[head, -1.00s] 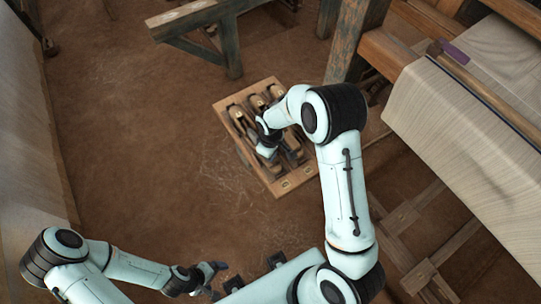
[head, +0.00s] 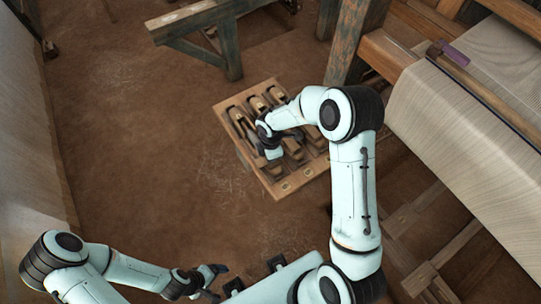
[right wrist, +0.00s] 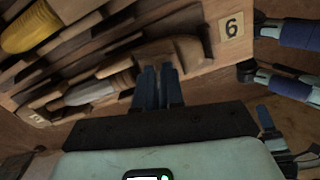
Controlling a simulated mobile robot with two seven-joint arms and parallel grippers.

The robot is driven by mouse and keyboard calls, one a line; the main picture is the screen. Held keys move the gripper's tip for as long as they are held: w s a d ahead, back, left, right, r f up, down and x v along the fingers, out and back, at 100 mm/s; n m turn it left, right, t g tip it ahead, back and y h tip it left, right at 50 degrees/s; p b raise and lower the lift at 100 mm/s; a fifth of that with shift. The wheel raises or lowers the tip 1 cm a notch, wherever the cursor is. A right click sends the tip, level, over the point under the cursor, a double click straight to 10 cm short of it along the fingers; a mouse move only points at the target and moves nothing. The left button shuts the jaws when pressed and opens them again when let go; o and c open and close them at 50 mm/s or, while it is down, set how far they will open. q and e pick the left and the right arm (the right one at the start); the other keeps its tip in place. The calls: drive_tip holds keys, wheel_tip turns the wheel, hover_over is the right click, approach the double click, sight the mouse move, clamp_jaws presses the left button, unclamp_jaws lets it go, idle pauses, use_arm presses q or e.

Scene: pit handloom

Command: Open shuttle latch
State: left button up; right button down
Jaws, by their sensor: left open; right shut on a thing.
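A wooden tray (head: 225,105) on the floor holds several wooden shuttles in slots. My right gripper (head: 274,153) is down over its front part and hides some of it. In the right wrist view, the right gripper's dark fingers (right wrist: 159,72) are close together at the wooden end of a shuttle (right wrist: 188,50) with a whitish bobbin (right wrist: 100,89). The fingers hide what they pinch; I cannot make out the latch. My left gripper (head: 216,271) is open and empty at the bottom, away from the tray.
A plate marked 6 (right wrist: 232,26) is on the tray beside the shuttle's end. A yellow bobbin (right wrist: 32,28) lies in another slot. A wooden bench (head: 205,15) stands behind the tray; the loom's cloth (head: 460,120) is at the right. The floor on the left is clear.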

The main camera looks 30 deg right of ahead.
use_arm(q)
drive_tip(key=shift+w+r, duration=0.25)
drive_tip(key=shift+r, duration=0.1)
use_arm(e)
drive_tip(key=shift+n, duration=1.1)
drive_tip(key=c, duration=1.2)
unclamp_jaws()
drive_tip(key=shift+c, duration=0.2)
use_arm(q)
drive_tip(key=shift+r+p, duration=0.1)
drive_tip(key=shift+p, duration=0.2)
use_arm(e)
drive_tip(key=shift+r, duration=0.1)
